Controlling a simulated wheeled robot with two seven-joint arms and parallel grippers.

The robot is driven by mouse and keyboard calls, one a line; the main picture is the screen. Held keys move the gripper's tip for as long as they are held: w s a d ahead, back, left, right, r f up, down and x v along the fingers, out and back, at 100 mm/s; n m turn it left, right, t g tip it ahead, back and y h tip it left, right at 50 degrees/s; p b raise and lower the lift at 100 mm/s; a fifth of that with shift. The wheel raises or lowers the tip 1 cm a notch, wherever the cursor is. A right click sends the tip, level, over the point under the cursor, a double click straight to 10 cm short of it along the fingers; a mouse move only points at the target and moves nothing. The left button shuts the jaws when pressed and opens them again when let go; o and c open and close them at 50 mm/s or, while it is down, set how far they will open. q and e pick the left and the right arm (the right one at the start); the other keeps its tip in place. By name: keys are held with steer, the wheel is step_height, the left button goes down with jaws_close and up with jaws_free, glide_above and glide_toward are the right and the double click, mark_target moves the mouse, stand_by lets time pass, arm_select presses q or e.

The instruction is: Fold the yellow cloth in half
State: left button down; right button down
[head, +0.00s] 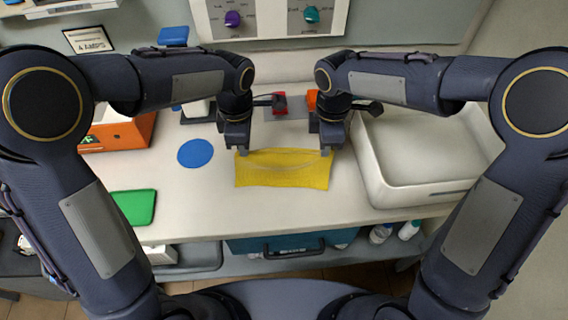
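The yellow cloth (283,170) lies on the white worktop in the middle of the head view, spread as a wide rectangle with a slight curved ripple across it. My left gripper (240,150) points down at the cloth's far left corner. My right gripper (327,150) points down at its far right corner. The fingertips are small and dark here, and I cannot tell whether either one is closed on the fabric.
A white tray (375,188) stands right of the cloth. A blue disc (195,153), a green pad (134,206) and an orange box (133,137) lie to the left. Red (279,103) and orange items sit behind. Worktop in front of the cloth is clear.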

step_height(320, 180, up, 8)
steer(key=p, duration=0.6)
steer(key=shift+f, duration=0.2)
steer(key=shift+w+a, duration=0.1)
